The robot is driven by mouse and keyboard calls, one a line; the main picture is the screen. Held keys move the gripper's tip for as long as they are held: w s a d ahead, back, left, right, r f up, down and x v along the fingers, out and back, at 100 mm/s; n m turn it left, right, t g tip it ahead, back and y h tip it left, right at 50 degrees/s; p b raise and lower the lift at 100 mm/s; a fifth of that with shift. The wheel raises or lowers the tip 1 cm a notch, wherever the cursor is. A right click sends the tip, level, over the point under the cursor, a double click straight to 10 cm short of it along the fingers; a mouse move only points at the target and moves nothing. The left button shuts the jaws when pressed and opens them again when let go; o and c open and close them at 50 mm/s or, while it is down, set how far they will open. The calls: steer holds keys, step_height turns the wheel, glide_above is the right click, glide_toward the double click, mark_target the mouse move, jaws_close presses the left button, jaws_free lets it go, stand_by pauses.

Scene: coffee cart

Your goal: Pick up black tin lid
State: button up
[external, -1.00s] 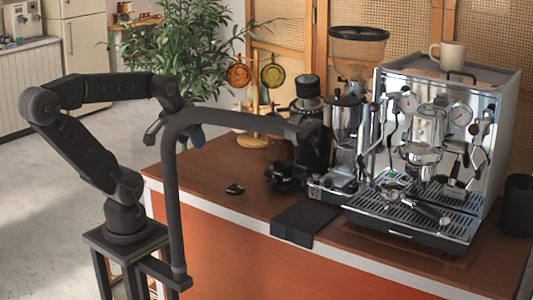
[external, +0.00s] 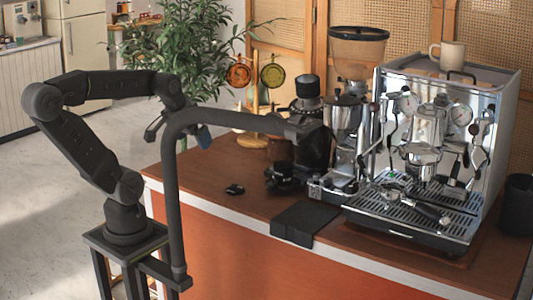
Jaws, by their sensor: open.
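A small, flat black piece (external: 234,189) lies on the brown counter (external: 215,172), left of the black mat. It may be the black tin lid, but it is too small to be sure. My gripper (external: 178,138) hangs at the left, above and beyond the counter's left end. It is open and appears empty, well apart from the small black piece. A dark upright post partly hides it.
Dark items (external: 284,178) stand behind the black mat (external: 304,217). A grinder (external: 357,50) and a chrome espresso machine (external: 430,150) with a mug (external: 450,54) on top fill the right. The dark post's arm reaches over the counter. The counter's front left is clear.

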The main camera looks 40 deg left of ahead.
steer(key=w+m+g, duration=0.3)
steer(key=w+m, duration=0.5)
steer(key=m+g+y, duration=0.1)
steer(key=m+g, duration=0.1)
steer(key=m, duration=0.7)
glide_toward(235, 184)
steer(key=f, duration=0.6)
steer(key=a+f, duration=0.1)
steer(key=f, duration=0.2)
steer(key=shift+w+f, duration=0.25)
steer(key=shift+f, duration=0.15)
steer(key=c, duration=1)
steer(key=shift+r, duration=0.15)
